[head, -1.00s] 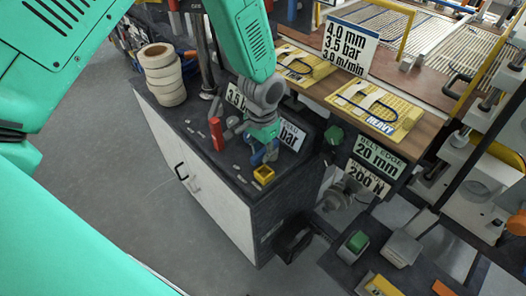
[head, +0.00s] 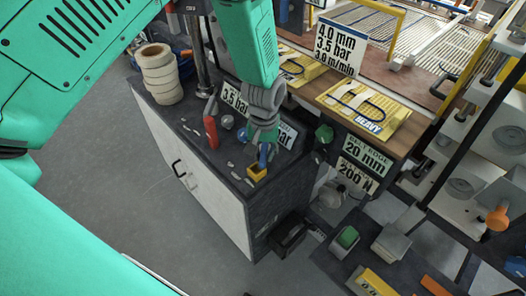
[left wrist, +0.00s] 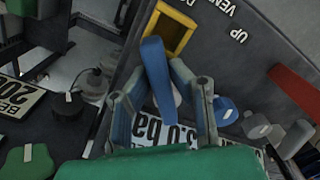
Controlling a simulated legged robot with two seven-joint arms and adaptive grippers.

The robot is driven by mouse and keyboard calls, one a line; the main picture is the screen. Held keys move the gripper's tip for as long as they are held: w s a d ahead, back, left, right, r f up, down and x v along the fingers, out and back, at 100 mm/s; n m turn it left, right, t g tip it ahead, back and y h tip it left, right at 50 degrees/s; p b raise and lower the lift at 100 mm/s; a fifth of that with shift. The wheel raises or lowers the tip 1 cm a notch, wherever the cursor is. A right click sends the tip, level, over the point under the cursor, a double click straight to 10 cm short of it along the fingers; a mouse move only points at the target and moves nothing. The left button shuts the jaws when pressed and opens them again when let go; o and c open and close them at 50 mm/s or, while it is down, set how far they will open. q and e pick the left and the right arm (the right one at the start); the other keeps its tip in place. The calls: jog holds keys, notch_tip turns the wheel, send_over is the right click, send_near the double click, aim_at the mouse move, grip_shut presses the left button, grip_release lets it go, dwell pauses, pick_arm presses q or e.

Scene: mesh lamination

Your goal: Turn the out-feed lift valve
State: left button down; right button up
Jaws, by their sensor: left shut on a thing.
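The blue valve lever (head: 263,156) stands on the dark bench top, by a small yellow open-topped box (head: 257,172). My left gripper (head: 264,148) comes down from above onto the lever. In the left wrist view the blue lever (left wrist: 158,75) lies between the two grey fingers (left wrist: 165,100), its far end at the yellow frame (left wrist: 176,28). The gripper is shut on the lever. White words on the dark plate include "UP", and others are partly cut off. The lever's base is hidden by the fingers. My right gripper is not in view.
A red upright handle (head: 210,132) and a grey knob (head: 227,122) stand left of the gripper. Pressure signs (head: 234,98) stand close behind. A stack of tape rolls (head: 160,73) sits at the bench's far left. Open floor (head: 150,205) lies left.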

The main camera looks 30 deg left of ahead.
aim_at(265, 152)
pick_arm(q)
jog(key=shift+w+r, duration=0.1)
jog(key=shift+w, duration=0.1)
jog(key=c, duration=1.5)
grip_release()
jog(key=shift+r, duration=0.1)
notch_tip(265, 152, up, 12)
jog(key=shift+d+f, duration=0.1)
jog(key=shift+f, duration=0.1)
